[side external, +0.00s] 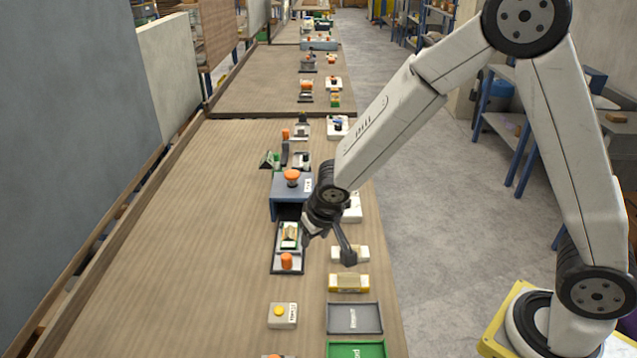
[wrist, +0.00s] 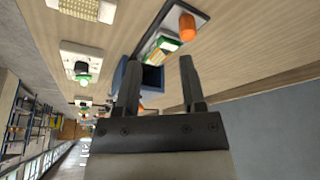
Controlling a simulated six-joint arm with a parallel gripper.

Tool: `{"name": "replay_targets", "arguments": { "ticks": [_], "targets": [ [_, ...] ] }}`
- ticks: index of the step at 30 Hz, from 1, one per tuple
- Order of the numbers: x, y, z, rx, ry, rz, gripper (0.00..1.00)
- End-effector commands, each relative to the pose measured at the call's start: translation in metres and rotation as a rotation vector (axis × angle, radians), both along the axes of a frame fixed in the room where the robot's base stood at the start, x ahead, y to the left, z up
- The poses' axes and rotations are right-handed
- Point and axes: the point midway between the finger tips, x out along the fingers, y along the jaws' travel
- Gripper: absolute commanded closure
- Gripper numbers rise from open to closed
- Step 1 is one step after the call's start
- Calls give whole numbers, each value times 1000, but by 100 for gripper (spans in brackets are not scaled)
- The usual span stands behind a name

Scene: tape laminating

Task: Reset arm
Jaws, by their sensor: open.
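My gripper (side external: 328,248) hangs at the end of the bent arm, above the table and beside a black tray. In the wrist view its two fingers (wrist: 158,75) are spread apart with nothing between them. The black tray (side external: 272,268) holds an orange knob (side external: 286,261) and a green and white piece (side external: 289,236). The same knob (wrist: 187,27) shows at the top of the wrist view. Behind the tray stands a blue box (side external: 288,207) with an orange knob (side external: 292,176) on top. Its dark opening (wrist: 152,78) shows just beyond my fingers in the wrist view.
A yellow-button box (side external: 282,316), a grey tray (side external: 353,318) and a green tray (side external: 356,350) lie at the near end. A yellow and white block (side external: 348,283) sits behind the grey tray. The left half of the table (side external: 170,240) is clear, beside a grey wall (side external: 65,130).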

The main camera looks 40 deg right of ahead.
Motion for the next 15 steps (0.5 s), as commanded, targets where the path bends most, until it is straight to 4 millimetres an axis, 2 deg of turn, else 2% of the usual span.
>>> {"name": "replay_targets", "arguments": {
  "ticks": [6, 15],
  "targets": [
    [-47, -36, 23, -2, 49, 39, 48],
    [-113, -65, 41, 21, 99, 113, 48]
  ]
}}
